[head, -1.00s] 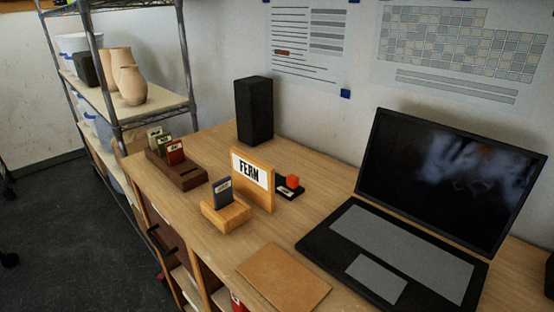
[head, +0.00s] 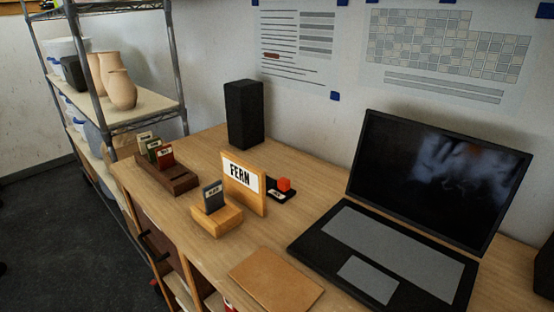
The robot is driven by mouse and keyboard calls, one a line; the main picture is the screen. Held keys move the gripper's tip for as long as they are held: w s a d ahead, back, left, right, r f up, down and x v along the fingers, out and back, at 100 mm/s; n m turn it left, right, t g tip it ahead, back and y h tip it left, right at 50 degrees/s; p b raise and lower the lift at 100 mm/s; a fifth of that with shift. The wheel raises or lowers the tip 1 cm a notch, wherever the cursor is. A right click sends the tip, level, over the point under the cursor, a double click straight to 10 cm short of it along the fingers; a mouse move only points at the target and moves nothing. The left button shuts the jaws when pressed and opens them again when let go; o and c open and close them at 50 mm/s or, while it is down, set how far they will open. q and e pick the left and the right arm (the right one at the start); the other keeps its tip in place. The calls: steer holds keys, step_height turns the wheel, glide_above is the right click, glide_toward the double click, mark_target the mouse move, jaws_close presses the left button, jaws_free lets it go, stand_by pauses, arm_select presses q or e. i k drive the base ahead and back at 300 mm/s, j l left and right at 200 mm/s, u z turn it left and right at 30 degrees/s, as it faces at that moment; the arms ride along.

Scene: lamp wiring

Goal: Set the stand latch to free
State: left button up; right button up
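A light wooden stand (head: 222,224) sits on the desk with a dark grey card (head: 213,197) upright in it. A wooden sign (head: 242,185) reading "FERN" stands right behind it. A small black base with a red-orange block (head: 284,184) lies to the right of the sign; its label is too small to read. I cannot tell which of these parts is the latch, or how it is set. Neither of my grippers is in view.
A dark wooden rack (head: 168,174) holds several labelled cards at the left. A black speaker (head: 244,114) stands behind. An open laptop (head: 400,220) fills the right side, and a tan pad (head: 276,280) lies in front. A wire shelf (head: 150,108) with pots stands at the left.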

mark_target(283, 184)
steer(key=i+j+z, duration=0.1)
steer(key=i+j, duration=0.15)
steer(key=i+j+z, duration=0.1)
steer(key=i+j, duration=0.15)
steer(key=j, duration=0.25)
steer(key=i+j, duration=0.2)
steer(key=j, duration=0.15)
steer(key=i+j+z, duration=0.15)
steer(key=j, duration=0.25)
steer(key=i+j+z, duration=0.1)
steer(key=i+j, duration=0.2)
steer(key=j, duration=0.15)
